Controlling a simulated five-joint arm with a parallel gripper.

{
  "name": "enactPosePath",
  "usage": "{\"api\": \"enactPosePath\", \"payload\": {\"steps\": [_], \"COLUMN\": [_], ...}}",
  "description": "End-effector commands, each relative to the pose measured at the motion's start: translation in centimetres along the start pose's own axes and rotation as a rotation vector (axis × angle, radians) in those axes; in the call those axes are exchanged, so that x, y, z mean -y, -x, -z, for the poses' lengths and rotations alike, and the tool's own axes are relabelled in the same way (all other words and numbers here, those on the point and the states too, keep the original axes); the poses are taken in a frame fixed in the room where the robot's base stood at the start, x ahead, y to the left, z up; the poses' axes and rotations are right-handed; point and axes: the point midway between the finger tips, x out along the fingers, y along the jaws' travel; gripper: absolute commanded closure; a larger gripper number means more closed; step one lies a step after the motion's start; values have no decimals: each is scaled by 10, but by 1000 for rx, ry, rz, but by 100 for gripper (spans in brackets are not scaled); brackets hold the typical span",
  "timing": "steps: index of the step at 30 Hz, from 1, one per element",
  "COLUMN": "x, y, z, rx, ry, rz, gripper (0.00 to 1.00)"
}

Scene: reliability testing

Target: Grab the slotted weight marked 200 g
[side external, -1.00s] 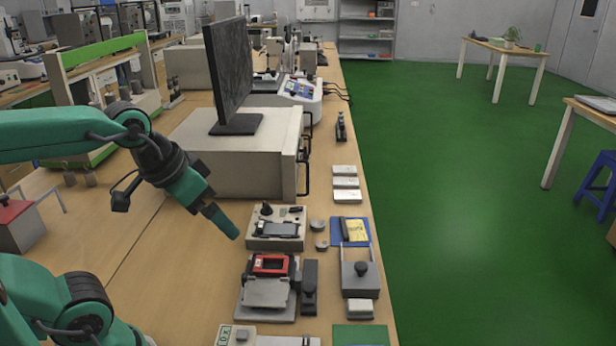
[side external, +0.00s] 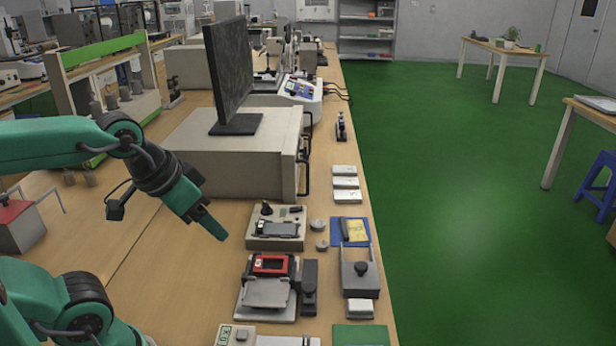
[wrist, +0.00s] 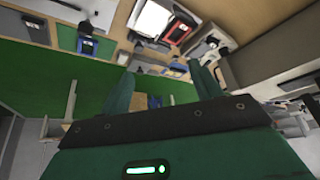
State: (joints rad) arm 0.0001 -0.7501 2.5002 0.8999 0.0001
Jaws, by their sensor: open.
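Two small grey round pieces, which look like slotted weights, lie on the bench in the side view: a farther one (side external: 317,224) and a nearer one (side external: 321,245). Their markings are too small to read, so I cannot tell which is 200 g. My gripper (side external: 221,236) is above the bench to the left of them, pointing down and right, apart from everything and empty. In the wrist view my gripper (wrist: 162,82) shows its two fingers spread, with nothing between them.
A beige device (side external: 262,242) stands between my gripper and the round pieces. A fixture with a red frame (side external: 256,292) is nearer. A blue mat with a yellow item (side external: 362,225) and a grey box (side external: 350,283) lie right. A large cabinet (side external: 230,170) with a monitor (side external: 228,75) stands behind.

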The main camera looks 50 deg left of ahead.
Motion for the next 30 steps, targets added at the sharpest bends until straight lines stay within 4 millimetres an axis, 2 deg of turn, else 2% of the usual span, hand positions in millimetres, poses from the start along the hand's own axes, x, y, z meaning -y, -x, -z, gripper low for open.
{"api": "enactPosePath", "payload": {"steps": [8, 14, 20, 30], "x": [0, 1, 4, 14], "y": [0, 0, -1, -17], "z": [0, 9, 36, 100], "rx": [0, 12, 44, 114], "ry": [2, 49, 188, 543], "rz": [0, 2, 11, 48], "gripper": [36, 36, 36, 36]}}
